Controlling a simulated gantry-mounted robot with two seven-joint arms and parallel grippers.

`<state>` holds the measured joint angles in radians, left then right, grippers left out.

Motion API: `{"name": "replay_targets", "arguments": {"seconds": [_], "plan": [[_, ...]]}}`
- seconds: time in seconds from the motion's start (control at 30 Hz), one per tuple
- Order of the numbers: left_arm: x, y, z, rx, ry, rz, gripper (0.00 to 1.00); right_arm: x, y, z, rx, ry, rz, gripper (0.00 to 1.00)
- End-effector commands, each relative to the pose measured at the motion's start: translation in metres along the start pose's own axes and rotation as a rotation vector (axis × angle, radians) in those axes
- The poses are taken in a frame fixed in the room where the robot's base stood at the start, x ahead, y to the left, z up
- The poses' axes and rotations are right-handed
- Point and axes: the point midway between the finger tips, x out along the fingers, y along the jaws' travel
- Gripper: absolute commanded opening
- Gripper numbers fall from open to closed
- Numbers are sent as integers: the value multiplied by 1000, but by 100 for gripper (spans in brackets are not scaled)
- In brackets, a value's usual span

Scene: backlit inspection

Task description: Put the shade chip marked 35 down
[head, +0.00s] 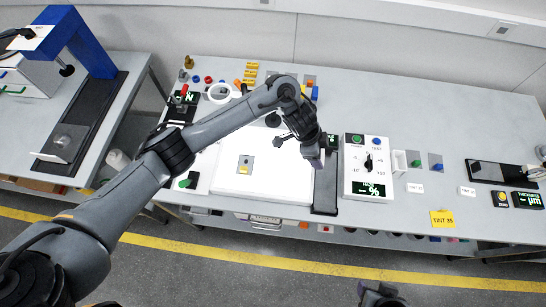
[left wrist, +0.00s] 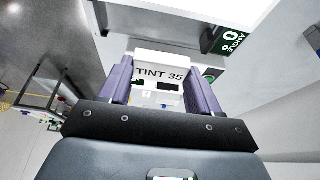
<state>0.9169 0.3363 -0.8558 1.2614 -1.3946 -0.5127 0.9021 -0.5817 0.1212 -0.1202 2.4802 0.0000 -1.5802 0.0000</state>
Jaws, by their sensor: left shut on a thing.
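The shade chip marked TINT 35 (left wrist: 160,73) shows in the left wrist view, white with dark lettering, between the two purple-grey fingers of my left gripper (left wrist: 161,85). The gripper is shut on it. In the head view my left gripper (head: 316,158) hangs above the dark strip (head: 326,190) between the white light panel (head: 265,193) and the control box (head: 360,185). The chip itself is hard to make out there. A dark part at the bottom edge looks like my right gripper (head: 380,295); its fingers are unclear.
A yellow TINT 35 card (head: 442,218) lies near the table's front edge. A dark tray (head: 490,172) lies farther right.

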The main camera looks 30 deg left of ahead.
Motion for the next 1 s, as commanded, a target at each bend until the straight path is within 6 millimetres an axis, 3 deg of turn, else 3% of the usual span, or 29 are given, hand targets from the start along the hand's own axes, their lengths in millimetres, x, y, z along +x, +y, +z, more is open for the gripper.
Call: {"name": "replay_targets", "arguments": {"seconds": [0.3, 0.5, 0.8, 1.0], "plan": [[10, -14, 72, -5, -5, 0, 33, -6, 1, -2, -4, 1, 3, 53], [16, -21, 107, -4, -3, 1, 33, -7, 1, -3, -3, 1, 2, 53], [22, -24, 121, -1, -1, 1, 33, -8, 0, -3, 3, 2, -2, 53], [42, -23, 130, -3, -3, 3, 33, -7, -1, -4, 6, 3, -4, 53]]}}
